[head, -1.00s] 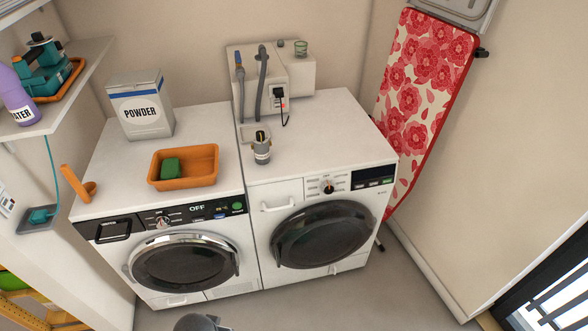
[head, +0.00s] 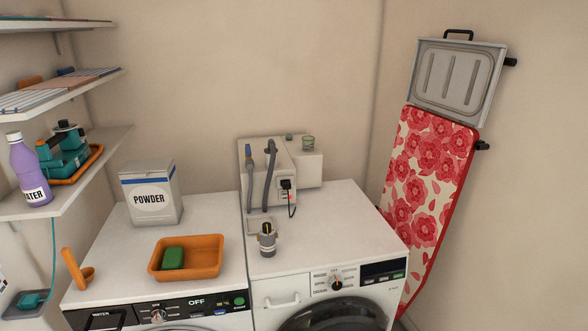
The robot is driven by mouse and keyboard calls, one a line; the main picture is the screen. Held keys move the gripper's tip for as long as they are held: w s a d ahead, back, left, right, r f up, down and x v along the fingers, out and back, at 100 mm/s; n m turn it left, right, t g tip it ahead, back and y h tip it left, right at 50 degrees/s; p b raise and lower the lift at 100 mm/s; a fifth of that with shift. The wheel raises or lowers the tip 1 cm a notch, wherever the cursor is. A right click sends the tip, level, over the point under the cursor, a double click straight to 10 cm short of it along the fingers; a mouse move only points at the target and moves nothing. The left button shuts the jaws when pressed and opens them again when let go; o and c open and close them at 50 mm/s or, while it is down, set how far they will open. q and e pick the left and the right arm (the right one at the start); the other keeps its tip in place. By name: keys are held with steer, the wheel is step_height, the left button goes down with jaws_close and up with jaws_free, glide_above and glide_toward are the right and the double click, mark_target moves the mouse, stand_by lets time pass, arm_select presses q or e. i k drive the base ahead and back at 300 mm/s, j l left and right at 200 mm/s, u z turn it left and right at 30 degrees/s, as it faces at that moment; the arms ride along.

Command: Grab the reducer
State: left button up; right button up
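A small grey cylindrical fitting with a dark and yellow top (head: 267,240) stands upright on the white top of the right-hand machine. It looks like the reducer, but it is too small to be sure. It stands in front of a whitish wall-side unit (head: 270,168) with a blue-topped hose and a grey hose. Neither of my grippers is in view.
An orange tray (head: 213,270) with a green sponge (head: 173,258) and a white powder box (head: 151,190) are on the left machine. An orange scoop (head: 75,270) lies at its left edge. A red floral ironing board (head: 430,195) leans at the right. The right machine's top is mostly clear.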

mark_target(267, 241)
steer(key=i+l, duration=0.1)
steer(key=l, duration=1)
steer(key=i+l, duration=0.15)
steer(key=l, duration=0.35)
